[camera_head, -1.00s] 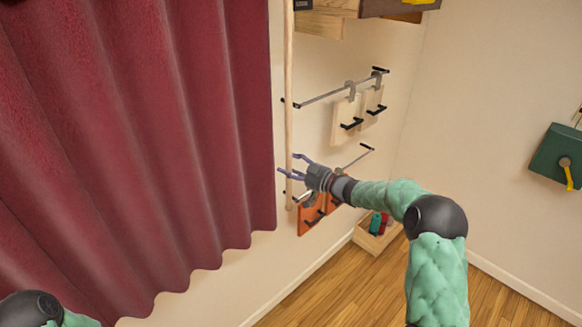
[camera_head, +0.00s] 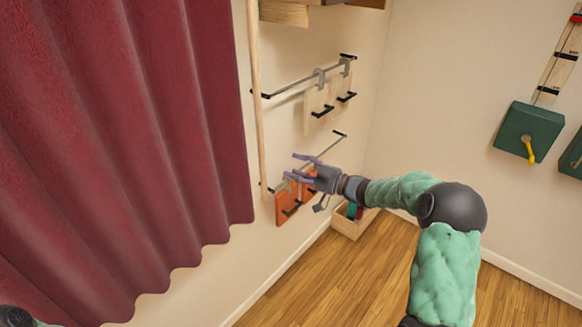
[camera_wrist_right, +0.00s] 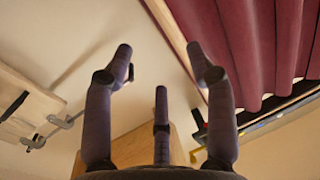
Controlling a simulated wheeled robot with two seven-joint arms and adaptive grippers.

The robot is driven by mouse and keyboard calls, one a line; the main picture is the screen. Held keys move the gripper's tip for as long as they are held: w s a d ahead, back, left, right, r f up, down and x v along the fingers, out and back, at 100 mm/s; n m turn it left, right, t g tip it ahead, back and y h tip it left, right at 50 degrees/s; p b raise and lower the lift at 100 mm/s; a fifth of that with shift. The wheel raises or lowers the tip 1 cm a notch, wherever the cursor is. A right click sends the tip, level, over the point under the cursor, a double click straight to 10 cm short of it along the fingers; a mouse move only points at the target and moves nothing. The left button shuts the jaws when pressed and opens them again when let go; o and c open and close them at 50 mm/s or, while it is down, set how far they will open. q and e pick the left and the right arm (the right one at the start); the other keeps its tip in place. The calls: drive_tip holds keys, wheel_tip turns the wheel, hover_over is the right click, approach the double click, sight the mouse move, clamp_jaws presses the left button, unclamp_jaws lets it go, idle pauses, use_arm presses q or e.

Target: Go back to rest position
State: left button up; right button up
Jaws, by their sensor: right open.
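My right gripper (camera_head: 300,170) is open and empty in the head view. It is held out in front of the wall, with its fingers pointing left toward the wooden pole and the curtain. Its spread fingers also show in the right wrist view (camera_wrist_right: 160,75), with nothing between them. The gripper and wrist partly cover the orange panels (camera_head: 289,204) hanging on the lower rail. I cannot tell how far it is from them. My left gripper is not in view; only a dark part of my left arm shows at the bottom left corner.
A red curtain (camera_head: 130,140) fills the left. Pale wooden panels (camera_head: 318,106) hang from an upper rail. A wooden box (camera_head: 352,226) stands on the floor below my right wrist. A green box with a yellow handle (camera_head: 529,132) is on the right wall. Wooden floor (camera_head: 330,285) is clear.

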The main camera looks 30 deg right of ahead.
idle(0.4)
drive_tip(key=s+a+f+m+g+h+b, duration=0.1)
drive_tip(key=a+f+m+h+b, duration=0.3)
drive_tip(key=f, duration=0.8)
drive_tip(key=s+a+f+m+g+b, duration=0.15)
drive_tip(key=a+f, duration=0.35)
drive_tip(key=f, duration=0.7)
drive_tip(key=s+a+f+m+g+h+b, duration=0.1)
drive_tip(key=s+a+f+m+g+b, duration=0.3)
drive_tip(key=f, duration=0.7)
drive_tip(key=s+a+f+g+h+b, duration=0.1)
drive_tip(key=s+a+f+g, duration=0.1)
drive_tip(key=s+a+f, duration=0.35)
drive_tip(key=s+a+f+g+b, duration=0.1)
drive_tip(key=s+a+f, duration=0.2)
drive_tip(key=s+f, duration=0.5)
drive_tip(key=s+a+f+g+b, duration=0.2)
drive_tip(key=s+a+f+g, duration=0.2)
drive_tip(key=s+f, duration=0.4)
drive_tip(key=s+g, duration=0.1)
drive_tip(key=s, duration=0.4)
drive_tip(key=shift+s+a, duration=0.15)
drive_tip(key=shift+s, duration=0.1)
